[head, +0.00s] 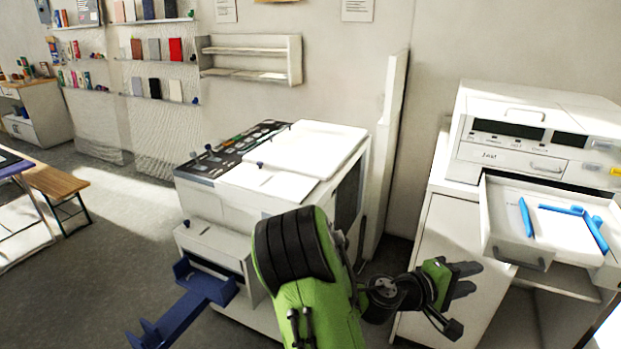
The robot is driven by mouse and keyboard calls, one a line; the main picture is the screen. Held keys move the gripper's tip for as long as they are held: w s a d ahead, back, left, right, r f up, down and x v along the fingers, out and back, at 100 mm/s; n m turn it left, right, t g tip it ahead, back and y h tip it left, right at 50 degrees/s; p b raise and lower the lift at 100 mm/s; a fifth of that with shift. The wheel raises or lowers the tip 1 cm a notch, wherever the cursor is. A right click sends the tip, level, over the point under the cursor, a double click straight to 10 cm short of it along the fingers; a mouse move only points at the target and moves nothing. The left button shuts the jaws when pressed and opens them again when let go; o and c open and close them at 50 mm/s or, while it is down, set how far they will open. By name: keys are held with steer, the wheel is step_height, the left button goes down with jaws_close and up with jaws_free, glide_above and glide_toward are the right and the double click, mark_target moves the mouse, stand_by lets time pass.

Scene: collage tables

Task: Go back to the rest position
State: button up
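My gripper (466,279) is at the end of my green and black arm, in the lower middle of the head view. It points right, in front of a white cabinet (435,262) and below and left of an open drawer (513,247). I see nothing held in it. From this angle I cannot tell how far apart its fingers are.
A white printer-like machine (530,133) stands at the right, its drawer out with blue pieces (574,211). A white copier-like unit (310,147) stands behind my arm. A blue bracket (190,305) juts out at lower left. Floor (120,245) is clear at left.

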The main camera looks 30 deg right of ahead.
steer(key=w+a+f+m+t+y, duration=0.1)
steer(key=w+a+t+y, duration=0.15)
steer(key=a, duration=0.35)
steer(key=w+a+f+m+t+y+p, duration=0.1)
steer(key=w+a+t+y, duration=0.1)
steer(key=a+y, duration=0.3)
steer(key=w+a+f+m+t+y, duration=0.1)
steer(key=w+a+m+t+y, duration=0.15)
steer(key=a, duration=0.45)
steer(key=s+a+r+n+t+y, duration=0.1)
steer(key=s+a+r+n+y, duration=0.1)
steer(key=a, duration=0.7)
steer(key=s+a+r+n+t+y, duration=0.1)
steer(key=s+a+r+n+y, duration=0.2)
steer(key=a+r, duration=0.3)
steer(key=a, duration=0.4)
steer(key=shift+s+n+t+y+p, duration=0.3)
steer(key=shift+n+t+y+p, duration=0.05)
steer(key=shift+t+y+p, duration=0.05)
